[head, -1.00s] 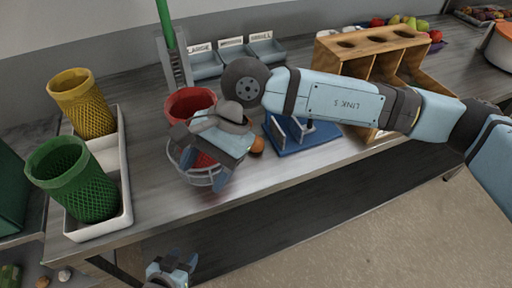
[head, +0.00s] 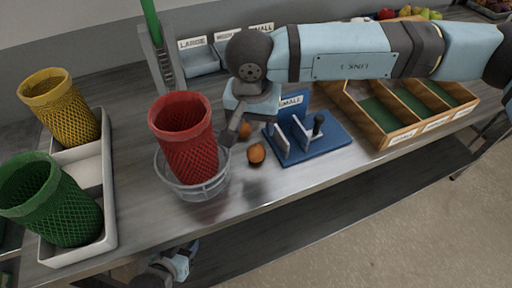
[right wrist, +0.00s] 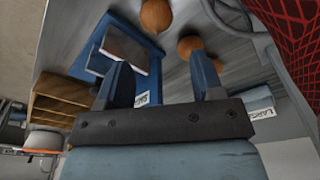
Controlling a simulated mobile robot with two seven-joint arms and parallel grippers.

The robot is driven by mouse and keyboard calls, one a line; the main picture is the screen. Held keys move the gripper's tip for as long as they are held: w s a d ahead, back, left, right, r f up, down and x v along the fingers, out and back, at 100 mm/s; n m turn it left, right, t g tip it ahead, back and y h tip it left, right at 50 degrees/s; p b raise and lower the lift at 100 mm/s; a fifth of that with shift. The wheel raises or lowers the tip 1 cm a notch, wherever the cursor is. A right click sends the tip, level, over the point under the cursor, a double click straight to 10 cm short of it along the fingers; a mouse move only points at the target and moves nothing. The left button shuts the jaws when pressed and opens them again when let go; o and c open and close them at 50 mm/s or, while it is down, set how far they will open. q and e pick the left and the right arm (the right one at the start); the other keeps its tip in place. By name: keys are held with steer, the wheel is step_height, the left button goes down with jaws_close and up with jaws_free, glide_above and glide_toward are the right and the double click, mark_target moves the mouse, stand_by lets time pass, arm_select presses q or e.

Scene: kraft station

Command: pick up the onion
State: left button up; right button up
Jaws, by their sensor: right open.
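The front onion (head: 256,153) is in plain view; the other onion (head: 245,130) is partly hidden by my right gripper (head: 236,130). In the right wrist view, one onion (right wrist: 155,16) is near the top edge, and another (right wrist: 188,46) is beyond and partly behind one finger. My right gripper (right wrist: 162,75) is open, its fingers apart with no onion held between them. My left gripper (head: 172,266) is low at the table's front edge; its jaws are unclear.
Green (head: 50,200) and yellow baskets (head: 62,108) stand at left. A wooden divided box (head: 400,140) is at right.

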mark_target(256, 148)
steer(key=f, duration=0.4)
steer(key=shift+w+f, duration=0.25)
steer(key=f, duration=0.4)
steer(key=shift+s+d+f, duration=0.15)
steer(key=shift+d+f, duration=0.05)
steer(key=shift+f, duration=0.5)
steer(key=c, duration=0.7)
